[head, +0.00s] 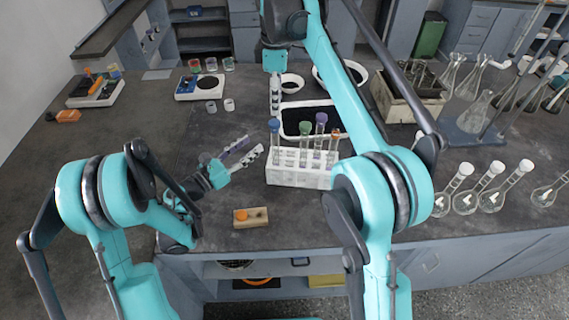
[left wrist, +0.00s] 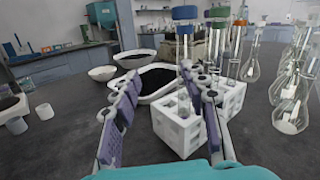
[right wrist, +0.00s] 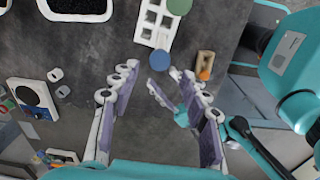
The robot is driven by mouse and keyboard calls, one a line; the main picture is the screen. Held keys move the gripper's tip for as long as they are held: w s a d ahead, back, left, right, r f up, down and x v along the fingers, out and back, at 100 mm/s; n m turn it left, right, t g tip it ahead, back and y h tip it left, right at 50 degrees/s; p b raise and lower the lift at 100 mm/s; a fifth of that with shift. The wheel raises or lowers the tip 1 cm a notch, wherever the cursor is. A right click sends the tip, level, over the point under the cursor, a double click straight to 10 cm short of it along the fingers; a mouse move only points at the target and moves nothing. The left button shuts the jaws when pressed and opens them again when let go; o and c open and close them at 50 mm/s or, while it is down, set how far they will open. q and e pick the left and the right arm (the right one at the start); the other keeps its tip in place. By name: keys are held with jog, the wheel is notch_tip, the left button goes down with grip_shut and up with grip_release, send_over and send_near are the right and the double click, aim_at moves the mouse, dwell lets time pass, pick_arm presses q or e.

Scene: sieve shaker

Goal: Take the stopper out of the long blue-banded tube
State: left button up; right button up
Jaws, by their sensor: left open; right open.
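The blue-stoppered tube (head: 274,138) stands upright at the left end of the white rack (head: 300,180). Its blue stopper (head: 274,125) is seated in its top and also shows in the left wrist view (left wrist: 185,13). My right gripper (head: 275,108) points down, open, above this tube. In the right wrist view the blue stopper (right wrist: 162,60) lies between and beyond its fingertips, apparently untouched. My left gripper (head: 250,148) is open at the rack's left side. In the left wrist view the tube's glass (left wrist: 184,75) is ahead, nearer the right finger; contact cannot be told.
Tubes with green (head: 305,126), purple (head: 321,117) and orange (head: 335,133) stoppers share the rack. A black-lined tray (head: 288,112) is behind it. A small wooden block (head: 238,219) lies in front. Flasks (head: 490,195) stand right. The table's left middle is clear.

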aim_at(275, 151)
pick_arm(q)
notch_tip(275, 151, down, 4)
jog(key=s+d+m+g, duration=0.2)
jog(key=m, duration=0.1)
jog(key=shift+h, duration=0.3)
jog(key=x, duration=0.7)
jog(key=shift+w+d+f, duration=0.1)
jog(key=shift+d+f, duration=0.05)
jog(key=shift+d, duration=0.05)
grip_shut()
